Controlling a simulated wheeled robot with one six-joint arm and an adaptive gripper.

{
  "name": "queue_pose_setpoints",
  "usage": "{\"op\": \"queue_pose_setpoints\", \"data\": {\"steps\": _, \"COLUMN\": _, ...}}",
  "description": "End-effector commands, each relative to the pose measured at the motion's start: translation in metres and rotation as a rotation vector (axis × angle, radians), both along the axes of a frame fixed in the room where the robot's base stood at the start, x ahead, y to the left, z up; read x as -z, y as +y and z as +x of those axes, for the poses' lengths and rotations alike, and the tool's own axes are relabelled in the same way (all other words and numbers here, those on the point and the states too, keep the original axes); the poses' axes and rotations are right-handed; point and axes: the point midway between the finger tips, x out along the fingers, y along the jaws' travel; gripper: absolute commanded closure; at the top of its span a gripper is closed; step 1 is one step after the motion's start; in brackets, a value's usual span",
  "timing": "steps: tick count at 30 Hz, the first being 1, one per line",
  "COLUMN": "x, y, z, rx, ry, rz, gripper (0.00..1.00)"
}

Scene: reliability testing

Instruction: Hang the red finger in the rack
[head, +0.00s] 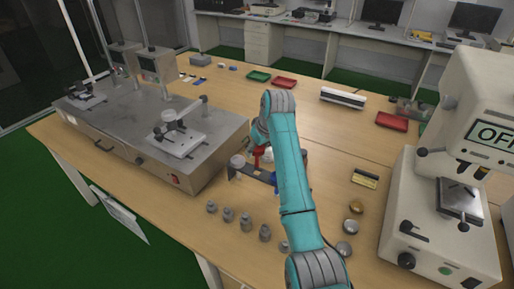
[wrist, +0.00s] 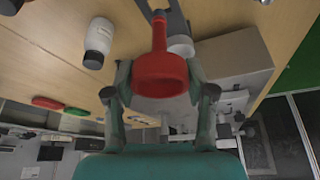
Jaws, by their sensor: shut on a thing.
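The red finger (wrist: 158,75) has a wide round end and a narrow stem. My gripper (wrist: 159,88) is shut on its wide end, with one finger on each side; the stem points to the top of the wrist view. A small part of the red finger (head: 258,152) shows beside my arm in the head view. The dark grey rack (head: 245,174) stands on the table, partly hidden behind my arm. Part of the rack (wrist: 178,20) shows near the stem in the wrist view; I cannot tell whether they touch. In the head view, my arm hides my gripper.
A white part (head: 237,160) and a blue part (head: 275,182) are at the rack. Several metal weights (head: 245,222) stand in front of it. A large grey test bench (head: 150,135) is left and a white machine (head: 440,190) right. A bottle (wrist: 98,42) is nearby.

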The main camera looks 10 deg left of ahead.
Motion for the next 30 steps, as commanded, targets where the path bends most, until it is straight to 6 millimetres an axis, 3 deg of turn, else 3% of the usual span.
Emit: {"op": "queue_pose_setpoints", "data": {"steps": 30, "x": 0.035, "y": 0.000, "z": 0.000, "rx": 0.000, "ry": 0.001, "rz": -0.001, "gripper": 0.82}}
